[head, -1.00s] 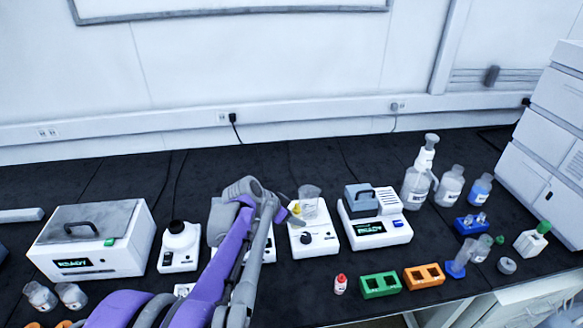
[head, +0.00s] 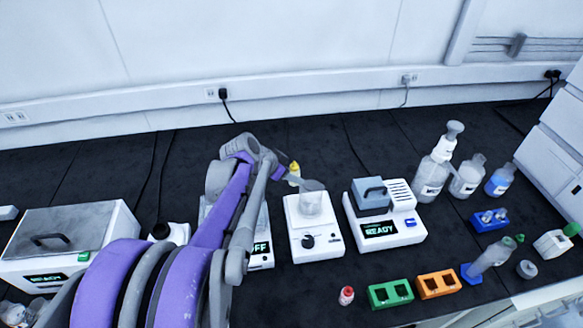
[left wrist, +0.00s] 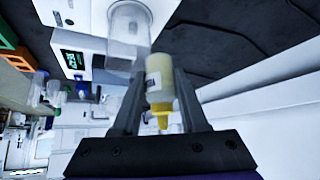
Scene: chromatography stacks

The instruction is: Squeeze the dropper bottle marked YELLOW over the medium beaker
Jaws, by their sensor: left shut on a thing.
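The dropper bottle (left wrist: 159,75) has a pale body and a yellow cap, and my left gripper (left wrist: 160,85) is shut on it. In the head view, its yellow cap (head: 294,168) shows at the top, just behind and left of the beaker. My left gripper (head: 302,184) partly hides the bottle there. A clear beaker (head: 311,204) stands on a white stirrer plate (head: 312,241). It also shows in the left wrist view (left wrist: 128,36), beyond the bottle. I cannot read the bottle's label or see any drops. My right gripper is out of view.
A device reading READY (head: 384,228) stands right of the stirrer. A small red-capped bottle (head: 346,296), a green rack (head: 390,294) and an orange rack (head: 437,284) are in front. Several bottles stand at the right. The black bench (head: 330,150) behind the stirrer is clear.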

